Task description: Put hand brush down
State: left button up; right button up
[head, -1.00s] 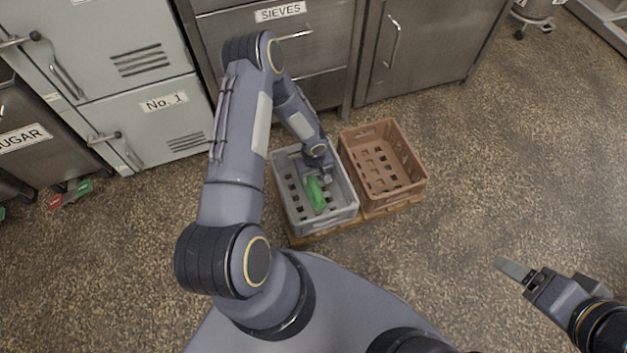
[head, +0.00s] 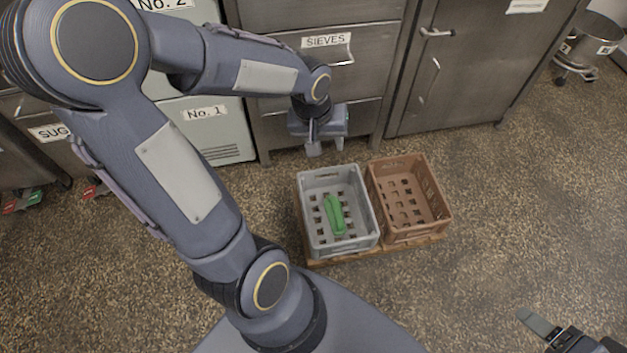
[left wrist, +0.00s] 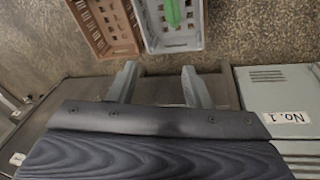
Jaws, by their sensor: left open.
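The green hand brush (head: 335,214) lies in the grey crate (head: 312,243) on its slotted floor. The brush also shows in part at the top of the left wrist view (left wrist: 172,12), inside the grey crate (left wrist: 176,42). My left gripper (head: 325,147) is above and behind the crate, near the drawer fronts, apart from the brush. In the left wrist view its two fingers (left wrist: 158,88) stand wide apart with nothing between them. My right gripper (head: 540,325) is at the lower right, partly cut off by the frame edge; the gap between its fingers does not show.
A brown crate (head: 431,229) stands beside the grey one, and both rest on a low wooden base (head: 318,263). Metal cabinets and the drawer labelled SIEVES (head: 325,40) are behind.

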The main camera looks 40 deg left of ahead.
pick_arm(q)
jog(key=s+d+r+m+t+h, duration=0.1)
jog(key=s+d+r+m, duration=0.1)
jog(key=s, duration=0.5)
jog(key=s+d+r+m+t+h, duration=0.1)
jog(key=s+d+r+m+h, duration=0.1)
jog(key=s+d+r, duration=0.3)
jog(key=shift+s+d+r+m+t, duration=0.3)
jog(key=shift+s+r+m, duration=0.1)
jog(key=shift+s, duration=0.55)
